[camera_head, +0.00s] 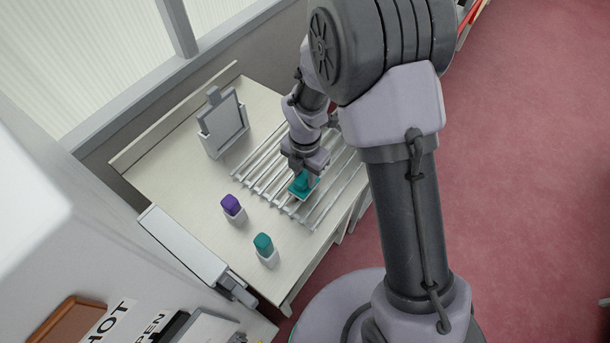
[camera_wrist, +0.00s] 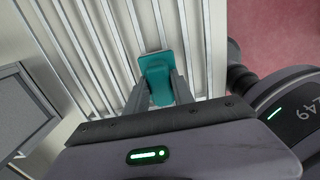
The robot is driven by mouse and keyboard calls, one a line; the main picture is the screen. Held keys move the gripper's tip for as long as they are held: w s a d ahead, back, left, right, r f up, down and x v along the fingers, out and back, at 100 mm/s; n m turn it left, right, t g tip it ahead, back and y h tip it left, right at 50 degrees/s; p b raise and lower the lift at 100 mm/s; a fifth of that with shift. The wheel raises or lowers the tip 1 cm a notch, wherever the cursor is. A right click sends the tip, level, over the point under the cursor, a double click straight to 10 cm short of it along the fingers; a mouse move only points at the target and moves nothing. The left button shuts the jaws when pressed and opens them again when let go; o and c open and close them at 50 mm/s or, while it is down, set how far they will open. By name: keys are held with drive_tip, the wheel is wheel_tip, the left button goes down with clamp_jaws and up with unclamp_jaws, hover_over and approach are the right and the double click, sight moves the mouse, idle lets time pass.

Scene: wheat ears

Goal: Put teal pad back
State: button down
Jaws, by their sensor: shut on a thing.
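A teal pad (camera_head: 301,186) is at the slatted metal rack on the table. It also shows between my fingers in the wrist view (camera_wrist: 156,72), with a thin flat plate at its far end. My gripper (camera_head: 303,174) is shut on the pad from above, just over the slats. I cannot tell whether the pad touches the slats. A second teal block (camera_head: 263,243) stands in a small white holder near the table's front edge. A purple block (camera_head: 231,203) stands in a similar white holder to its left and farther back.
The slatted rack (camera_head: 262,178) covers the table's right part. A framed grey panel (camera_head: 223,125) stands upright at the back left. A long white box (camera_head: 180,245) lies along the left front edge. Bare tabletop (camera_head: 180,175) is at the left.

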drive_tip(key=c, duration=1.1)
unclamp_jaws()
